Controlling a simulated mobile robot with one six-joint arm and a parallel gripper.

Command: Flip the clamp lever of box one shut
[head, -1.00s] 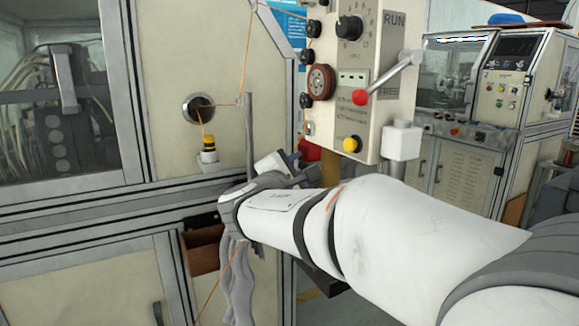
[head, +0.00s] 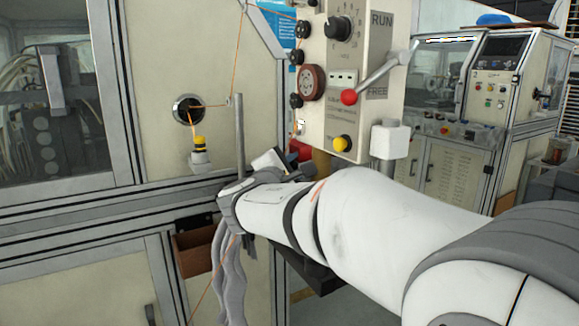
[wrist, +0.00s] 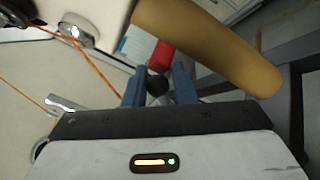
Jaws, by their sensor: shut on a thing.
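The cream control box (head: 330,85) with RUN and FREE marks stands at upper middle in the head view. A red part (wrist: 161,55) lies just beyond the fingertips. I cannot tell whether the dark knob belongs to the clamp lever, as its stem is hidden. In the head view my wrist covers most of the gripper, below the box.
A tan cylinder (wrist: 225,60) lies close right of the fingers. An orange wire (head: 236,60) runs from a hole in the cabinet (head: 80,230) over guide rollers. A thin grey post (head: 240,135) stands by my wrist. A brown open bin (head: 194,252) hangs below.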

